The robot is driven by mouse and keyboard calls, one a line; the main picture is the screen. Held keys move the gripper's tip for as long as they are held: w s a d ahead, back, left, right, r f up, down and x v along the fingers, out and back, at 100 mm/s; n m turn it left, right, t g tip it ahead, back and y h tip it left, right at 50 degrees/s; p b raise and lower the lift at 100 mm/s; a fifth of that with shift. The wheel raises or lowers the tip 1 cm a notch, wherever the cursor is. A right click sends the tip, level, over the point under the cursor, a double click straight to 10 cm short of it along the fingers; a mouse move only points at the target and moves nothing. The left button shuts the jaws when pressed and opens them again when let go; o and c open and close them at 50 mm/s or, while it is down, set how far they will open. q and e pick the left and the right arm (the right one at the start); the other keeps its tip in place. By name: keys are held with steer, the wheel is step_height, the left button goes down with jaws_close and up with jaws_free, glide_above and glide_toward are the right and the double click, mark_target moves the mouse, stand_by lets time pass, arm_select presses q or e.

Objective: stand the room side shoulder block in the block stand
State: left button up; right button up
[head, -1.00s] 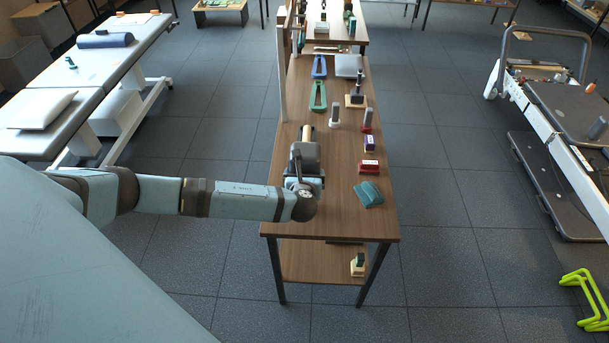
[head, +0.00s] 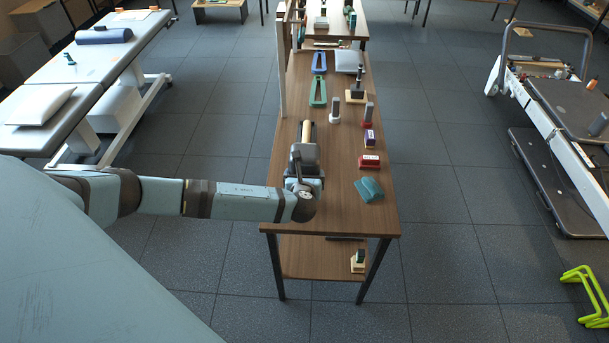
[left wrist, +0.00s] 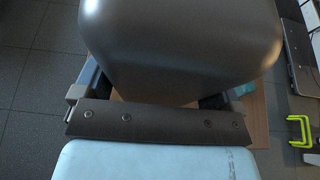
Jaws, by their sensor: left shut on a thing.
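My left gripper (head: 303,182) is above the near end of the wooden table, shut on a dark grey rounded block (head: 304,155), which I take for the shoulder block. In the left wrist view the block (left wrist: 180,45) fills the upper middle between the fingers; its lower end is hidden. A tan rod-like part (head: 308,133) shows just beyond it; I cannot tell whether it is joined to it. Farther along the table stand a wooden base with a dark post (head: 356,95), a grey upright on a white base (head: 335,110) and one on a red base (head: 368,113). I cannot tell which is the block stand. My right gripper is out of view.
On the table's right side are a purple box (head: 369,139), a red box (head: 370,161) and a teal folded item (head: 369,189). Green (head: 318,93) and blue (head: 319,62) frames lie farther back. A tall pale post (head: 282,75) rises along the left edge. The middle strip is mostly clear.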

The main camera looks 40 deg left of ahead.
arm_select(q)
steer(key=shift+f+b, duration=0.55)
steer(key=shift+f, duration=0.5)
steer(key=o, duration=1.1)
steer(key=v, duration=1.4)
steer(key=s+d+f+n+g+h, duration=0.1)
steer(key=s+d+f+n+h, duration=0.25)
steer(key=d+n, duration=0.3)
steer(key=s+d+f+n+g+h, duration=0.2)
steer(key=s+d+f+n+h, duration=0.1)
steer(key=s+d+n+h, duration=0.3)
steer(key=s+n, duration=0.2)
steer(key=n, duration=0.2)
steer(key=s+a+n+t, duration=0.1)
steer(key=s+n, duration=0.1)
steer(key=n, duration=0.3)
steer(key=s+a+n+t+h, duration=0.1)
steer(key=s+n, duration=0.1)
steer(key=n, duration=0.3)
steer(key=shift+s+a+f+p, duration=0.2)
steer(key=shift+s+p, duration=0.05)
steer(key=shift+p, duration=0.15)
